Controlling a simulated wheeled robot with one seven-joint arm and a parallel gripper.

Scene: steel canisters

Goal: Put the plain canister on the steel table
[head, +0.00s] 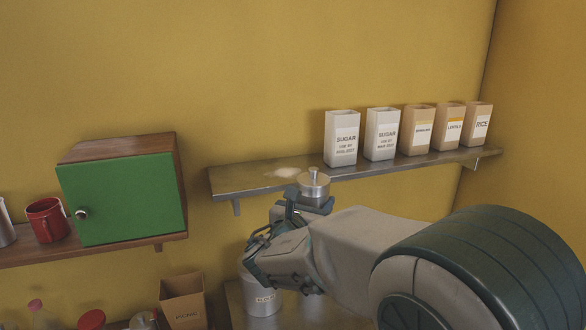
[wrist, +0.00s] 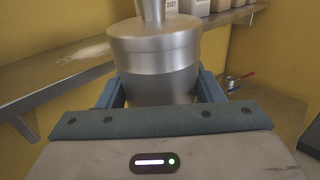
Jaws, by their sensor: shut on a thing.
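My gripper (head: 308,203) is shut on a plain steel canister (head: 314,184) with a knobbed lid. I hold it upright, in front of the wall shelf in the head view. In the wrist view the canister (wrist: 155,60) sits between my blue fingers (wrist: 160,92), and no label shows on its visible side. Another steel canister with a label (head: 262,297) stands lower down, partly hidden behind my arm, on a grey surface (head: 237,308). I cannot tell for sure whether that surface is the steel table.
The metal wall shelf (head: 250,183) holds several bags, among them a sugar bag (head: 341,140), and a pale powder patch (head: 287,173). At left, a green-doored cabinet (head: 125,198) and a red mug (head: 47,219) stand on a wooden shelf. A brown box (head: 183,299) is below.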

